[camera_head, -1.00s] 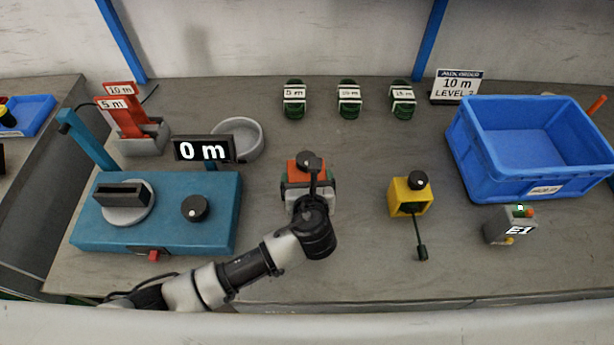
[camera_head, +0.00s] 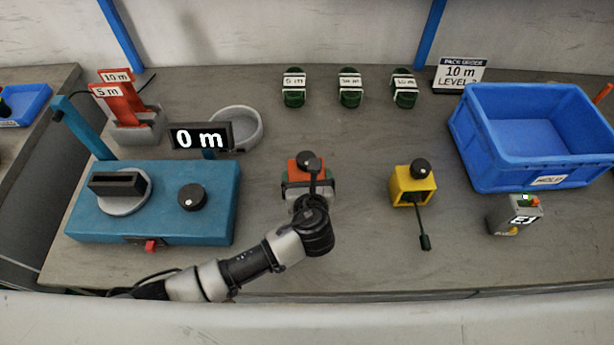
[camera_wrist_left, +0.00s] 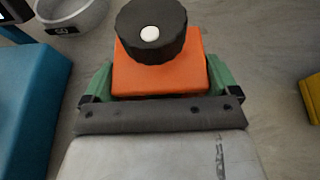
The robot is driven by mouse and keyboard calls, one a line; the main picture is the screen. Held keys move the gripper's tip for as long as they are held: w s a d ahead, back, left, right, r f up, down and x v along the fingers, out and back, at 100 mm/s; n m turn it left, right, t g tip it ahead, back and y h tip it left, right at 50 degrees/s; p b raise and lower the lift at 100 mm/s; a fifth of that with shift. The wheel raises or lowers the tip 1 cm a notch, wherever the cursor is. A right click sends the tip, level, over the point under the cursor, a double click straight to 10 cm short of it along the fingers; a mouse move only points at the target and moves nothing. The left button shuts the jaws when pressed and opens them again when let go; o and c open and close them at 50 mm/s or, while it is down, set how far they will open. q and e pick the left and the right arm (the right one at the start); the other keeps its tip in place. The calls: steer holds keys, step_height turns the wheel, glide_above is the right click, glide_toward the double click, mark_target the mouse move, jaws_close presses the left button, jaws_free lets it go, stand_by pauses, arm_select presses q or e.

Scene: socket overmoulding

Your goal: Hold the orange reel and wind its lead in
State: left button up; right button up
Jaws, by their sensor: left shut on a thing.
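The orange reel (camera_head: 302,170) stands on the bench in the middle of the head view, with a black knob on its top. In the left wrist view the orange reel (camera_wrist_left: 160,74) shows close up, its black knob (camera_wrist_left: 151,28) bearing a white dot. My left gripper (camera_head: 309,186) is shut on the reel, its green-tipped fingers (camera_wrist_left: 159,86) on either side of the orange body. The reel's lead cannot be made out; my wrist hides the front of the reel. My right gripper is not in view.
A yellow reel (camera_head: 411,186) with a black knob and hanging lead stands to the right. A blue winding machine (camera_head: 222,215) with a "0 m" display (camera_head: 200,137) is to the left. A blue crate (camera_head: 540,179) and grey E1 box (camera_head: 512,216) are at right.

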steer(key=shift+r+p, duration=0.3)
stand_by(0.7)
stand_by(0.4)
